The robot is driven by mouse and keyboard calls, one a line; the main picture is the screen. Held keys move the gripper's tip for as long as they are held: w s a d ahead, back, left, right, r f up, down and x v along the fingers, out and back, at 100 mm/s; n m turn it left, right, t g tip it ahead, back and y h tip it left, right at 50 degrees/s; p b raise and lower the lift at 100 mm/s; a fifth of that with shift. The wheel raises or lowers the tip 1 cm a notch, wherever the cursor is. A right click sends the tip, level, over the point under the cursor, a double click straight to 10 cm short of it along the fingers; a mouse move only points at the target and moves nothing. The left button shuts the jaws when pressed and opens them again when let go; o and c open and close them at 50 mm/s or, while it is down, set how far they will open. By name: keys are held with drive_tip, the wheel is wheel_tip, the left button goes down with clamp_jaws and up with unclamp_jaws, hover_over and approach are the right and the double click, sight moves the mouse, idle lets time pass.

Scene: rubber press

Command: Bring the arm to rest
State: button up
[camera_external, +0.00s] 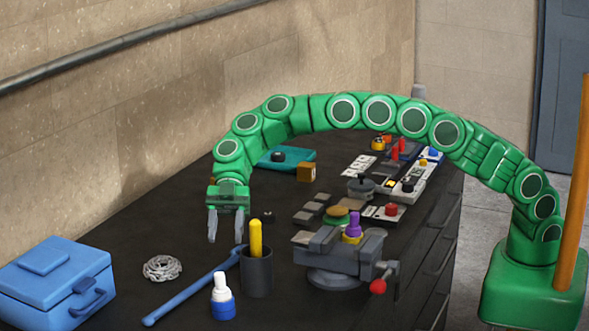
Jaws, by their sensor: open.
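My gripper (226,228) points down above the dark bench (190,245). Its two grey fingers are parted, and nothing shows between them. My green arm arches high over the bench from its base at the right. The gripper hangs to the left of a dark cup (257,272) that holds a yellow stick (255,238). Part of a long blue tool (190,287) lies below the gripper in the picture. I cannot tell how high the fingertips are above the bench.
A grey vise (338,258) with a red-knobbed handle stands at the front right. A blue box (52,280), a coil of wire (162,268) and a blue-and-white bottle (222,298) are at the left and front. Several small parts crowd the back. A wall (150,120) runs behind the bench.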

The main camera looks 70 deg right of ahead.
drive_tip(key=shift+v, duration=0.9)
drive_tip(key=s+d+r+m+h, duration=0.1)
drive_tip(key=s+d+r+m, duration=0.2)
drive_tip(key=s+d, duration=0.35)
drive_tip(key=s+d+r+m+t+h, duration=0.1)
drive_tip(key=s+d+r+m+h, duration=0.2)
drive_tip(key=s+d, duration=0.4)
drive_tip(key=s+d+r+m, duration=0.3)
drive_tip(key=s+d+m, duration=0.15)
drive_tip(key=d, duration=0.45)
drive_tip(key=s+d+f+m+h, duration=0.2)
drive_tip(key=s+d+m, duration=0.2)
drive_tip(key=s+d, duration=0.5)
drive_tip(key=s+d+f+m+t+h, duration=0.1)
drive_tip(key=s+d+m+h, duration=0.2)
drive_tip(key=s+d, duration=0.5)
drive_tip(key=s+d+f+m+h, duration=0.2)
drive_tip(key=s+d+m, duration=0.3)
drive_tip(key=s+d, duration=0.4)
drive_tip(key=s, duration=0.3)
drive_tip(key=shift+d+f+t, duration=0.3)
drive_tip(key=shift+f+t, duration=0.1)
